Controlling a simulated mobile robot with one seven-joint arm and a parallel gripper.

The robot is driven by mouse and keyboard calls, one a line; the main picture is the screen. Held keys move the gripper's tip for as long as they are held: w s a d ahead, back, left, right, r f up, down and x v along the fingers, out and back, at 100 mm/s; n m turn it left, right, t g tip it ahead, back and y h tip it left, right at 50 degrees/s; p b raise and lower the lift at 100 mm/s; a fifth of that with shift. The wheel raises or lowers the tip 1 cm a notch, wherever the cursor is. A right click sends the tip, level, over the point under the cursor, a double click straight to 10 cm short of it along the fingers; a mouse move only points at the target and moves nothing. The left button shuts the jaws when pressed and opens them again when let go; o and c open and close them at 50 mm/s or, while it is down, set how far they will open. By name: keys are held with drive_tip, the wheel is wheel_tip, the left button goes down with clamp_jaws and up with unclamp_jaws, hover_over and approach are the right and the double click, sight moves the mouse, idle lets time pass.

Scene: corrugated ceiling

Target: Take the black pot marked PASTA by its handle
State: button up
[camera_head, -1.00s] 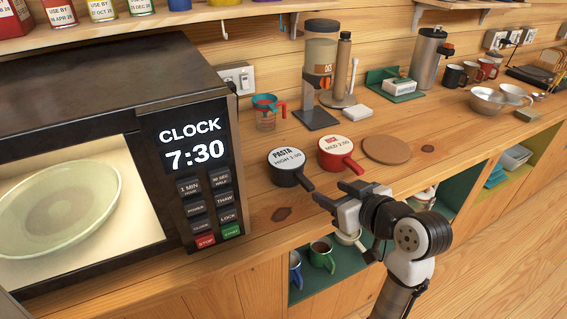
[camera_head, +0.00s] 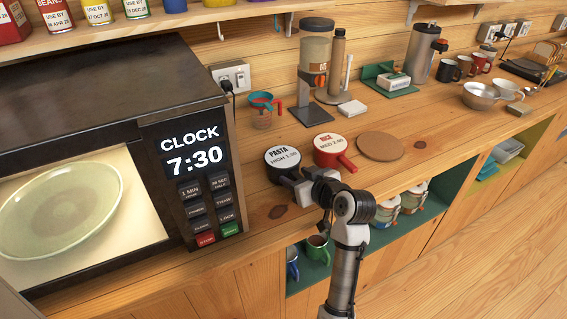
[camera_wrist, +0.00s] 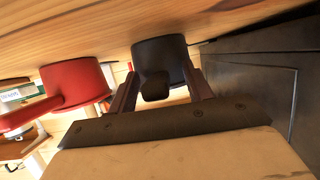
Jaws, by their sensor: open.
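The black pot marked PASTA (camera_head: 282,158) stands on the wooden counter with its white lettered lid facing up. Its short handle points toward the front and is largely hidden by my gripper (camera_head: 296,178) in the head view. In the wrist view the black pot (camera_wrist: 158,50) is straight ahead, and its handle (camera_wrist: 155,86) lies between my two open fingers (camera_wrist: 160,74). A gap shows on each side of the handle. I cannot tell whether either finger touches the pot.
A red pot (camera_head: 330,150) stands close to the right of the black pot, its handle near my gripper. A round wooden board (camera_head: 381,146) lies further right. The microwave (camera_head: 120,140) stands to the left.

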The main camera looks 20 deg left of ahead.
clamp_jaws()
idle(0.3)
drive_tip(key=shift+r, duration=0.1)
